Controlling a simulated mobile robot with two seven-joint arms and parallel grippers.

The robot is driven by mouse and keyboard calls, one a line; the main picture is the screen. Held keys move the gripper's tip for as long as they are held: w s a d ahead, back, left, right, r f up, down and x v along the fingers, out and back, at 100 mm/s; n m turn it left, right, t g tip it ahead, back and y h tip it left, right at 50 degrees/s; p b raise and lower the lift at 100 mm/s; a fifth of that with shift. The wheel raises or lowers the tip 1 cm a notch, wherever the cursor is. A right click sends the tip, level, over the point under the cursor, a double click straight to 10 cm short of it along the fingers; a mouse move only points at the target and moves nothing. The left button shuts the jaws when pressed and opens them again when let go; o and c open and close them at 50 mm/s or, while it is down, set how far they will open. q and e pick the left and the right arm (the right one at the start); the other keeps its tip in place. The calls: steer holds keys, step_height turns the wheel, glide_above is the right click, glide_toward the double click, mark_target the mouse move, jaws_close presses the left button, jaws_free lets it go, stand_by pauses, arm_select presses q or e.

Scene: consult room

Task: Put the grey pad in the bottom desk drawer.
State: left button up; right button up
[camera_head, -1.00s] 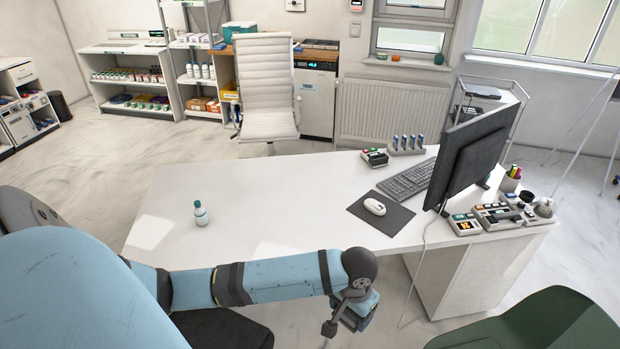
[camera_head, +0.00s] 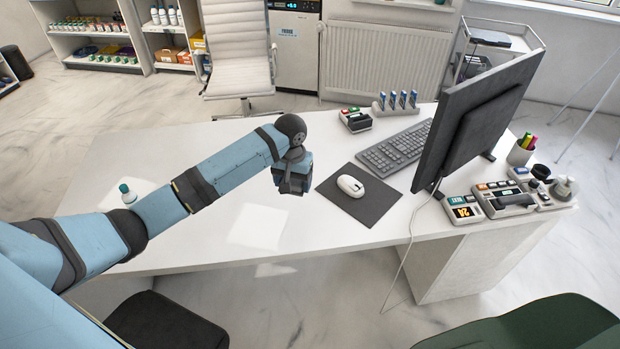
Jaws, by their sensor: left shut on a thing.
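A flat dark grey pad (camera_head: 378,212) lies on the white desk (camera_head: 330,150) with a white mouse (camera_head: 350,186) on it. My left gripper (camera_head: 291,187) is above the desk, left of this pad and apart from it in the picture. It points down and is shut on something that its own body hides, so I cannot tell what. The desk's pedestal (camera_head: 490,255) stands under the right end. I see its plain side, but no drawer front shows, so the bottom drawer is hidden. My right gripper is not in view.
A monitor (camera_head: 480,120), a keyboard (camera_head: 396,148) and several small devices (camera_head: 505,201) crowd the desk's right side. A small bottle (camera_head: 128,194) stands at the left, beside my arm. A white chair (camera_head: 238,50) is behind the desk. The middle of the desktop is clear.

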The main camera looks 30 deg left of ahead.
arm_select(q)
steer(key=w+a+r+n+b, duration=0.3)
steer(key=w+a+n+b, duration=0.2)
steer(key=w+a+b, duration=1.35)
steer(key=f+b, duration=0.1)
steer(key=f, duration=0.3)
steer(key=f+b, duration=0.1)
steer(key=f, duration=0.4)
steer(key=f+b, duration=0.1)
steer(key=f, duration=0.4)
steer(key=shift+s+d+f+b, duration=0.1)
steer(key=shift+s+d+b, duration=0.05)
steer(key=shift+d+b, duration=0.2)
step_height(320, 180, down, 5)
steer(key=shift+r+b, duration=0.1)
steer(key=shift+b, duration=0.55)
steer(key=shift+f, duration=0.4)
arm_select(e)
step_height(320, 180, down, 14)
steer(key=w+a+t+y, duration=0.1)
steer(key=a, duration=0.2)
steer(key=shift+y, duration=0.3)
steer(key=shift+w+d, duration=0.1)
